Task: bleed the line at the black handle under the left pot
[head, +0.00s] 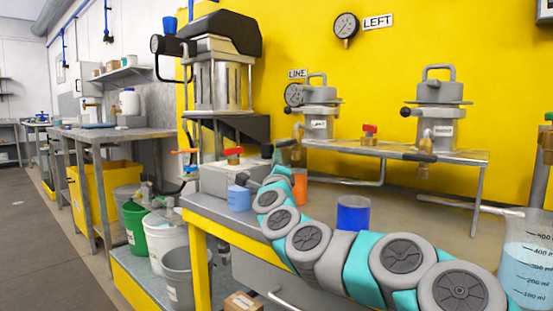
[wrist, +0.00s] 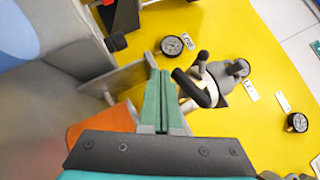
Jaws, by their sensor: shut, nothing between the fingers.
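The left pot (head: 318,112) is a grey lidded vessel on the raised metal shelf, beside the LINE gauge (head: 293,94). My gripper (head: 280,150) is in front of and below it and partly hides what is under it. In the wrist view my gripper (wrist: 161,74) has its green fingers shut, with nothing between them. A black handle (wrist: 194,88) lies just right of the fingertips, in front of the grey pot (wrist: 237,68). I cannot tell whether fingers and handle touch. The LEFT gauge (head: 345,26) hangs on the yellow wall.
The right pot (head: 441,105) stands on the same shelf (head: 350,149), with its own black handle (head: 420,157) below. A blue cup (head: 353,212), an orange cup (head: 300,186) and a beaker (head: 526,258) stand near my arm. A red-handled valve (head: 370,131) is between the pots.

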